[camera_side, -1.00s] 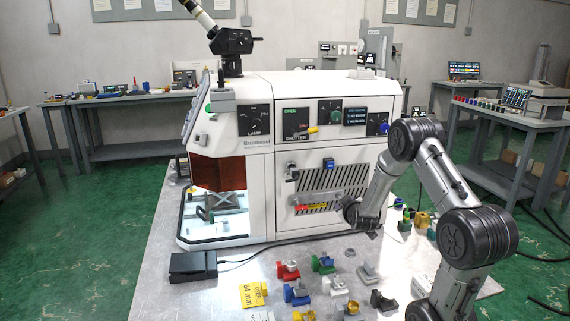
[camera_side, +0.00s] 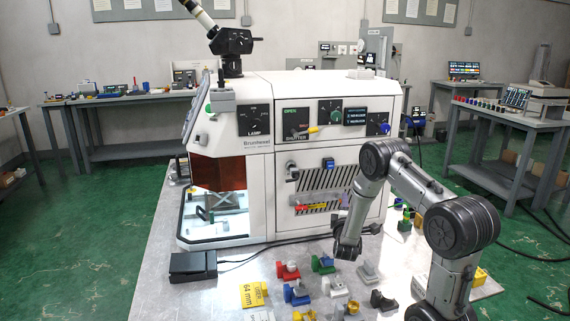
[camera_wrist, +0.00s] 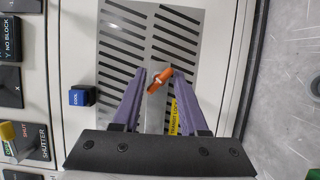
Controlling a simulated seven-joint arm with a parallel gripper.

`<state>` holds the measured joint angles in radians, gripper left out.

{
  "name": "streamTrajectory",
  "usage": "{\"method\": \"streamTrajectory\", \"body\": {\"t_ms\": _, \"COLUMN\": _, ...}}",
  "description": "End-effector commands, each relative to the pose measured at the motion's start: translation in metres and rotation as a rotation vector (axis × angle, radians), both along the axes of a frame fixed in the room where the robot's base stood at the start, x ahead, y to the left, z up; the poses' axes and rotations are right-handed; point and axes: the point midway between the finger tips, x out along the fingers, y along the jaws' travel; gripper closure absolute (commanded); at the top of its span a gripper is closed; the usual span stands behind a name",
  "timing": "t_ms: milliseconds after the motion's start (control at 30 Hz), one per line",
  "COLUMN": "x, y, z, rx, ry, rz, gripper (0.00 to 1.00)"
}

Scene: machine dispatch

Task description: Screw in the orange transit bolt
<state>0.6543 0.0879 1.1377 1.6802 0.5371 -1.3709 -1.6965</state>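The orange transit bolt (camera_wrist: 160,79) shows in the wrist view in front of the slotted vent panel, by a grey strip. It looks tilted in the picture, and how deep it sits cannot be told. My gripper (camera_wrist: 162,76) faces the panel with its two purple fingers apart, one on each side of the bolt. I see no clear grip on it. A yellow transit-lock label (camera_wrist: 174,117) lies beside the right finger.
The white machine (camera_side: 230,145) has a blue COOL button (camera_wrist: 80,97) beside the vent, with switches and knobs above. A black box (camera_side: 193,265) sits at the table's left.

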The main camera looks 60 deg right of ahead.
Motion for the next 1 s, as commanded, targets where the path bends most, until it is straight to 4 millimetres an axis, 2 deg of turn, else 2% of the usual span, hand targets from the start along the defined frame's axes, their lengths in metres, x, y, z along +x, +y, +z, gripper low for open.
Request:
{"method": "streamTrajectory", "body": {"t_ms": 100, "x": -0.008, "y": 0.023, "z": 0.0, "rx": 0.004, "ry": 0.0, "rz": 0.006, "gripper": 0.59}}
{"method": "streamTrajectory", "body": {"t_ms": 700, "x": -0.049, "y": 0.123, "z": 0.0, "rx": 0.005, "ry": -0.001, "rz": 0.009, "gripper": 0.59}}
{"method": "streamTrajectory", "body": {"t_ms": 1000, "x": -0.02, "y": 0.13, "z": 0.05, "rx": -0.029, "ry": -0.128, "rz": 0.063, "gripper": 0.59}}
